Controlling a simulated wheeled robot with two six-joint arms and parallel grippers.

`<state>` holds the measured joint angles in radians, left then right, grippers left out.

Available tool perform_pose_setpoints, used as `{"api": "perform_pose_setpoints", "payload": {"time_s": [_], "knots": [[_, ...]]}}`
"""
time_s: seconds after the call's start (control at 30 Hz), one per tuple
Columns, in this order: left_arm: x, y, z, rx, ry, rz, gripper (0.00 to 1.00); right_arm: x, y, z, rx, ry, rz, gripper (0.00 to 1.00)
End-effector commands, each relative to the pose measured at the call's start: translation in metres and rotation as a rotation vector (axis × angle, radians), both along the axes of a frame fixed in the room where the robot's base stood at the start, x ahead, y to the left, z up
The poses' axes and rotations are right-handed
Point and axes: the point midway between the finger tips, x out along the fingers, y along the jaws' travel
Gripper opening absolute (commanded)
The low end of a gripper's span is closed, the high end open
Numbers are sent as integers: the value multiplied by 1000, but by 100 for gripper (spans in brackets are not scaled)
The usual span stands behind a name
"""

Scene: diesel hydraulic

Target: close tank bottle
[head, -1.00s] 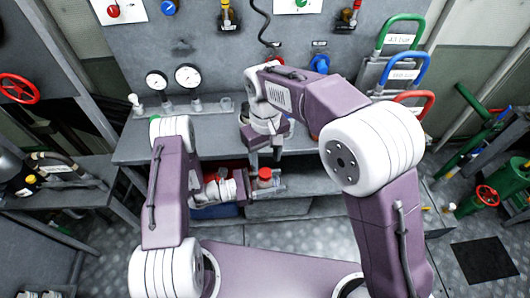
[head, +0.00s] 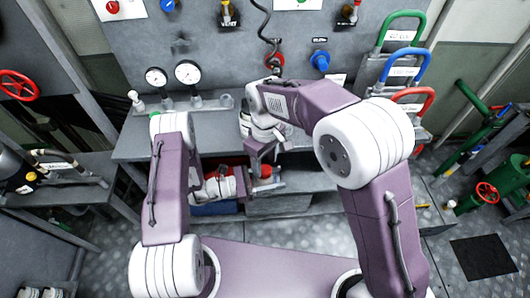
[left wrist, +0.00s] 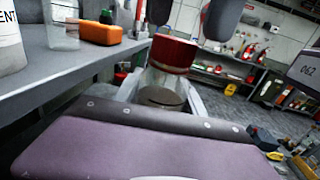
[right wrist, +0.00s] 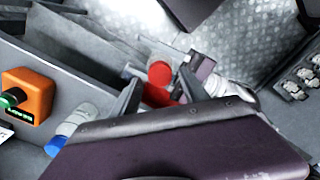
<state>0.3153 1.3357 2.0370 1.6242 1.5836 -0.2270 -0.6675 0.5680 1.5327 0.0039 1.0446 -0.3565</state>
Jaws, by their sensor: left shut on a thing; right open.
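The bottle's red cap (head: 266,170) shows in front of the bench in the head view. My left gripper (head: 248,181) is shut on the bottle (left wrist: 160,97) below this cap. In the left wrist view the red cap (left wrist: 172,55) stands above the grey left fingers. My right gripper (head: 262,155) is open just above the cap. In the right wrist view the round red cap (right wrist: 160,73) lies between and a little beyond the right gripper's dark fingertips (right wrist: 160,90). The fingers look apart from it. I cannot tell how firmly the cap sits on the bottle.
The grey workbench (head: 135,140) stands behind, with pressure gauges (head: 188,72) above it. An orange device (right wrist: 28,95) and a clear container (right wrist: 70,130) are on its top. A red crate (head: 225,163) is under the bench. Green pipework (head: 487,193) stands at the right.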

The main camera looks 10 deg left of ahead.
Motion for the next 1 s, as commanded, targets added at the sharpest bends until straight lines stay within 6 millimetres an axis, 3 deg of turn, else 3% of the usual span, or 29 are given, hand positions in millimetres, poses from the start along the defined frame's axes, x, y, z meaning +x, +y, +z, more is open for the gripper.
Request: {"api": "perform_pose_setpoints", "payload": {"time_s": [0.2,0.53,0.7,0.73,0.87,1.0], "knots": [[0,0,0,0,0,0,0,0,0,-22,0,0,0,52],[0,0,0,0,0,0,0,0,0,-25,2,-1,0,52],[0,0,0,0,0,0,0,0,0,-25,2,-1,0,5],[0,0,0,0,0,0,0,0,0,-25,1,-1,0,0],[0,0,0,0,0,0,0,0,0,-25,1,-1,-23,0],[0,0,0,0,0,0,0,0,0,-25,-1,-1,-279,0]]}}
